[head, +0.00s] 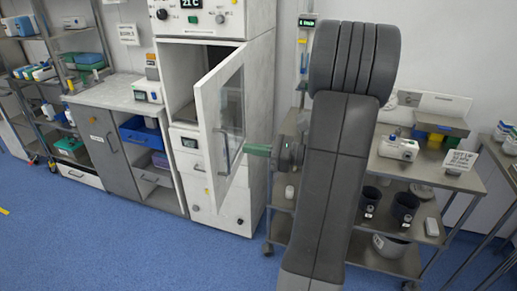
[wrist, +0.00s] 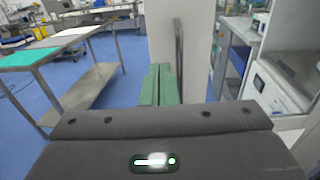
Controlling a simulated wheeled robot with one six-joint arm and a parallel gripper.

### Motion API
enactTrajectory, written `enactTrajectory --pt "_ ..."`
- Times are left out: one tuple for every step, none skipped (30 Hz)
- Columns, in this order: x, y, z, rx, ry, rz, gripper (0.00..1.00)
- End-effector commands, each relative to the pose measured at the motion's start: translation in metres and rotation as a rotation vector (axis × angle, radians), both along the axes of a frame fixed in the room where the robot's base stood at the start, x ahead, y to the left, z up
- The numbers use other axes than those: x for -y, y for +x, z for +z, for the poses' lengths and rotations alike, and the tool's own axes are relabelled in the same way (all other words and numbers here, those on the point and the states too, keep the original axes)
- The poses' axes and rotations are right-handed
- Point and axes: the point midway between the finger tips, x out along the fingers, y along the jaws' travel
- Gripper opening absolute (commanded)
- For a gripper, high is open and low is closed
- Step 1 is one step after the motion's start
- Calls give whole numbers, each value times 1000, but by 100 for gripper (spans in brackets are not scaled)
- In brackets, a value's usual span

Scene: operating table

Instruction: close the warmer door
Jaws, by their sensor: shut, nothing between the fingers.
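The white warmer door (head: 208,120) with a glass pane stands part-open on the white warmer cabinet (head: 262,85). Its handle (head: 222,150) is a vertical bar on the face turned toward my gripper. My gripper (head: 246,149) has green fingers, shut and empty, pointing left at that face. In the wrist view the fingers (wrist: 165,70) lie together in front of the pale door (wrist: 160,40), with the dark handle (wrist: 179,48) just right of their tips. I cannot tell whether the tips touch the door.
A steel cart (head: 400,180) with pots and devices stands right of the warmer, behind my arm. Blue floor (head: 120,230) is clear in front. The wrist view shows a steel table (wrist: 75,45) at left.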

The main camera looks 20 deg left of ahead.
Motion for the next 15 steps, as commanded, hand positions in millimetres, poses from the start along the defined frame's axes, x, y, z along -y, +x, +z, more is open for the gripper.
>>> enactTrajectory --pt "-12 -2 2 -1 1 5 0" --pt "-18 -2 1 -1 0 5 0" --pt "-26 -3 1 -2 0 6 0" --pt "-32 -3 1 -2 0 5 0" --pt "-38 -3 1 -2 0 4 0" --pt "-46 -4 1 -2 0 5 0" --pt "-51 -4 1 -2 -1 5 0" --pt "-56 -4 1 -2 0 4 0" --pt "-63 -4 2 -1 0 4 0" --pt "-67 -4 1 -1 -1 3 0" --pt "-71 -5 1 -1 -1 3 0" --pt "-76 -5 1 -1 -1 4 0" --pt "-79 -5 1 -1 0 2 0" --pt "-82 -5 1 -1 -1 2 0" --pt "-85 -5 0 -1 -1 2 0"
